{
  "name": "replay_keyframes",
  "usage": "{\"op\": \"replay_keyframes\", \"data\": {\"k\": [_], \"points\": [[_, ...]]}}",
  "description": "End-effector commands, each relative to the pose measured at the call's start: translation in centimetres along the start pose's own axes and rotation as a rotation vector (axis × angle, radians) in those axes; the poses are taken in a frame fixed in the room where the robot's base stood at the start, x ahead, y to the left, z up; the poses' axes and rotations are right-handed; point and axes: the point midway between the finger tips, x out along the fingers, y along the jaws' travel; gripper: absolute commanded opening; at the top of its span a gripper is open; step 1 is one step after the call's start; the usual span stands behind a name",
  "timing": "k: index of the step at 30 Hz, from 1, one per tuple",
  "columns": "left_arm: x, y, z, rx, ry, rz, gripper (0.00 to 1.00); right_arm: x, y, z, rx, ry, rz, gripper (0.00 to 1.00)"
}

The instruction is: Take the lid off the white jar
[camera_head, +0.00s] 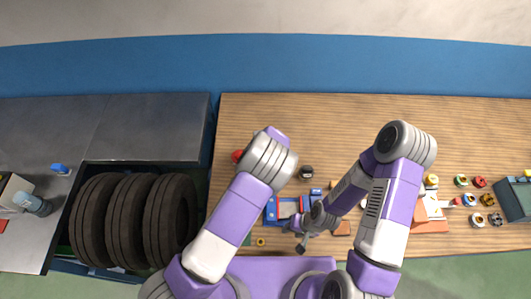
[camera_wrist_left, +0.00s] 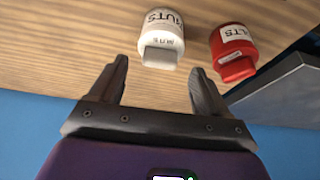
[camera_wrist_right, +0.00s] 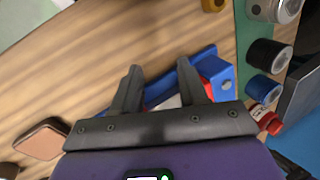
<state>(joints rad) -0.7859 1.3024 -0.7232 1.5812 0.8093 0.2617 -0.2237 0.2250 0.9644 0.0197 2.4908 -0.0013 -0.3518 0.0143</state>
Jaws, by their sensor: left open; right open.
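The white jar (camera_wrist_left: 162,25) shows in the left wrist view, with a label reading NUTS and a grey block-like part at its near end. The lid cannot be told apart clearly there. My left gripper (camera_wrist_left: 160,72) is open, and the jar lies just beyond the gap between its fingertips, with nothing held. In the head view my left arm hides this gripper and the white jar. My right gripper (camera_head: 302,238) is low over the table's near part. In the right wrist view it is open and empty (camera_wrist_right: 159,66), close to a blue tray (camera_wrist_right: 222,72).
A red jar (camera_wrist_left: 233,50) stands beside the white one, near a dark grey box. Several spools (camera_wrist_right: 268,55) line the right wrist view's right side. Three tyres (camera_head: 122,220) stand at the left. The wooden table's far part (camera_head: 330,115) is clear.

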Motion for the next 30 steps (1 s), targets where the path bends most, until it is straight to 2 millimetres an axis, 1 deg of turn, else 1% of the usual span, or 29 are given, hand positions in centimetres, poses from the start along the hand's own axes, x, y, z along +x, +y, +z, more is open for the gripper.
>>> {"op": "replay_keyframes", "data": {"k": [1, 3, 6, 14, 25, 26, 30], "points": [[0.8, -0.1, 0.0, 0.001, -0.002, -0.002, 0.77, -0.2, -0.1, 0.0, 0.000, 0.000, 0.000, 0.43], [1.7, 0.0, 0.0, 0.000, 0.000, -0.001, 0.77, -0.2, -0.1, 0.0, 0.000, 0.000, 0.000, 0.43], [2.4, 0.0, 0.0, 0.000, 0.000, 0.000, 0.77, -0.3, -0.1, 0.0, 0.000, 0.000, 0.000, 0.43], [2.6, 0.0, 0.0, 0.000, 0.000, 0.000, 0.77, -0.3, -0.1, 0.0, 0.000, 0.000, 0.000, 0.43], [2.6, 0.0, 0.0, 0.000, 0.001, 0.000, 0.20, -0.3, -0.1, 0.0, 0.000, 0.000, 0.000, 0.43], [2.6, 0.0, 0.0, 0.000, 0.001, 0.000, 0.17, -0.3, -0.1, 0.0, 0.000, 0.000, 0.000, 0.43], [2.6, 0.0, 0.0, 0.000, 0.001, 0.000, 0.17, -0.3, -0.1, 0.0, 0.000, 0.000, 0.000, 0.43]]}}
